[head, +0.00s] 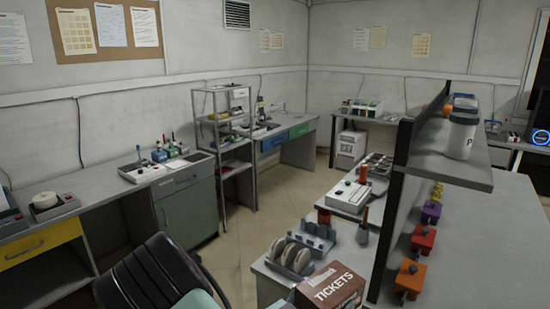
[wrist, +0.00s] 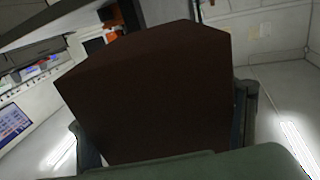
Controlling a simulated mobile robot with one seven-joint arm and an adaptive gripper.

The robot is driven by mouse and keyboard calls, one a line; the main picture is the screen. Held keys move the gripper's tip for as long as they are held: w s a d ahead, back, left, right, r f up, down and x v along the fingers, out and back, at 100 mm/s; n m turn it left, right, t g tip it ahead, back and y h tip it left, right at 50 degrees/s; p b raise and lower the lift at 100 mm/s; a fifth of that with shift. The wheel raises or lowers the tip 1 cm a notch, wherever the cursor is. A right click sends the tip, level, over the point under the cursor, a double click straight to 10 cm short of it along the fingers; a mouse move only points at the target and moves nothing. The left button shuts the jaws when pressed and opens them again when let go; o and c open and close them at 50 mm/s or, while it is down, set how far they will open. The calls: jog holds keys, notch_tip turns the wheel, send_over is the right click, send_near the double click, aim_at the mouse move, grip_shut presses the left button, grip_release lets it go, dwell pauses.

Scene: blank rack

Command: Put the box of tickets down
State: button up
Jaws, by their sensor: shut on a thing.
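The box of tickets (head: 332,289) is a reddish-brown carton with white "TICKETS" lettering, at the bottom edge of the head view. In the wrist view its plain dark brown side (wrist: 150,95) fills the middle. My gripper (wrist: 165,120) is shut on the box, with a finger at each side of it. The fingers are not visible in the head view. The box appears at the near end of the grey workbench (head: 268,272), left of the shelf's dark upright. Its lower part is cut off, so I cannot tell whether it touches the bench.
Behind the box are a rack with pale discs (head: 290,254), a dark-handled tool (head: 363,226) and a white device (head: 349,196). The raised shelf (head: 440,160) on the right holds a white bottle (head: 461,135). Several coloured blocks (head: 422,241) stand beyond the upright. Open floor (head: 270,222) lies left.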

jog(key=shift+r+p, duration=0.4)
jog(key=shift+r, duration=0.35)
jog(key=shift+w+d+r+n+t+y, duration=0.1)
jog(key=shift+d+r+n+t+y, duration=0.05)
jog(key=shift+n+t+y, duration=0.35)
jog(key=shift+w+d+r+n+t+y, duration=0.1)
jog(key=shift+d+r+n+t+y, duration=0.05)
jog(key=shift+n+t+y, duration=0.35)
jog(key=shift+f+n+t+y, duration=0.1)
jog(key=shift+n+t+y, duration=0.5)
jog(key=shift+t+y, duration=0.2)
jog(key=shift+s+a+f+n+t+y, duration=0.1)
jog(key=shift+a+f+n+t+y, duration=0.1)
jog(key=shift+n+t+y, duration=0.2)
jog(key=shift+s+a+f+n+t+y, duration=0.1)
jog(key=shift+f+n+t+y, duration=0.15)
jog(key=shift+y, duration=0.25)
jog(key=shift+r, duration=0.15)
jog(key=shift+w, duration=0.1)
